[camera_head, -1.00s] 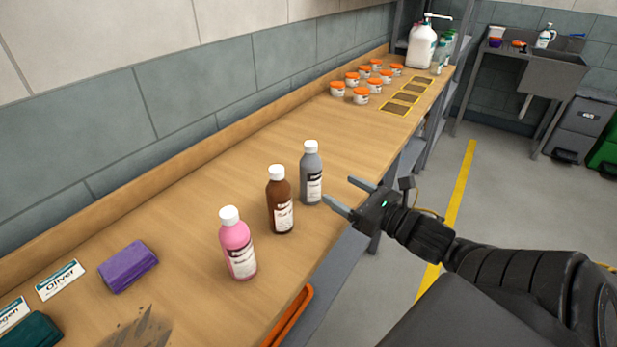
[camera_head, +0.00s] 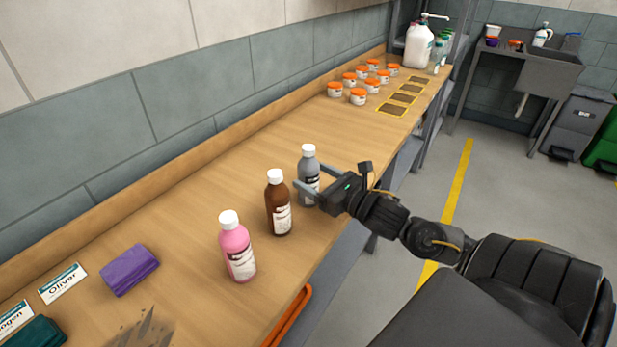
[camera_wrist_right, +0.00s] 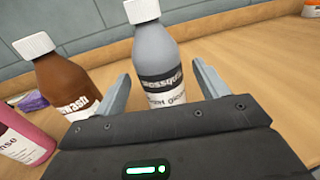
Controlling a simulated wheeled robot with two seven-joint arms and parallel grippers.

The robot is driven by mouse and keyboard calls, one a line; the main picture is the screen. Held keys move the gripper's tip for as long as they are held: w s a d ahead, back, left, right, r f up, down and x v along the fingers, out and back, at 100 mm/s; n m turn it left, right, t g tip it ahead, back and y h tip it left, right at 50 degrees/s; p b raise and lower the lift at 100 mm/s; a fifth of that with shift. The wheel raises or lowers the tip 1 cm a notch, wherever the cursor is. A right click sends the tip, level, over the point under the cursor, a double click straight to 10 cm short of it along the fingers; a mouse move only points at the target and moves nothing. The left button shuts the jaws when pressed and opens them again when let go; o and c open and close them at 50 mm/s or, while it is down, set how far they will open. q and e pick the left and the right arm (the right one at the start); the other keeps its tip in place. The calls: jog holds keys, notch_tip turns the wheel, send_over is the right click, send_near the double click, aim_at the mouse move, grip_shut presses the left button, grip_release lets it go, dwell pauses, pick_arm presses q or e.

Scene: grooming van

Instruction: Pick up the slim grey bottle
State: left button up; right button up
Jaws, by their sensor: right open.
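The slim grey bottle (camera_head: 308,165) stands upright on the wooden bench, with a white cap and a black and white label. It also shows in the right wrist view (camera_wrist_right: 158,52), between the two fingers. My right gripper (camera_head: 308,180) is open, its fingers either side of the grey bottle. I cannot tell whether either finger touches it. In the head view the fingers and palm hide part of the bottle's lower right side. My left gripper is not in view.
A brown bottle (camera_head: 277,205) stands close to the left of the grey one, near a gripper finger. A pink bottle (camera_head: 236,248) stands further left. A purple folded cloth (camera_head: 130,269) lies on the bench (camera_head: 200,210). Orange-lidded jars (camera_head: 358,96) stand far back.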

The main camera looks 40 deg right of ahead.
jog(key=shift+w+a+r, duration=0.1)
jog(key=shift+w, duration=1.1)
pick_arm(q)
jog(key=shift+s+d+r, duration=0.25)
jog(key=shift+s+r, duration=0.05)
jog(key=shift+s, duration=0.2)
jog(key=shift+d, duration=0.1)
pick_arm(e)
jog(key=shift+c, duration=0.2)
jog(key=c, duration=1.2)
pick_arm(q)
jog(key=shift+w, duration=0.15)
pick_arm(e)
jog(key=shift+c, duration=0.2)
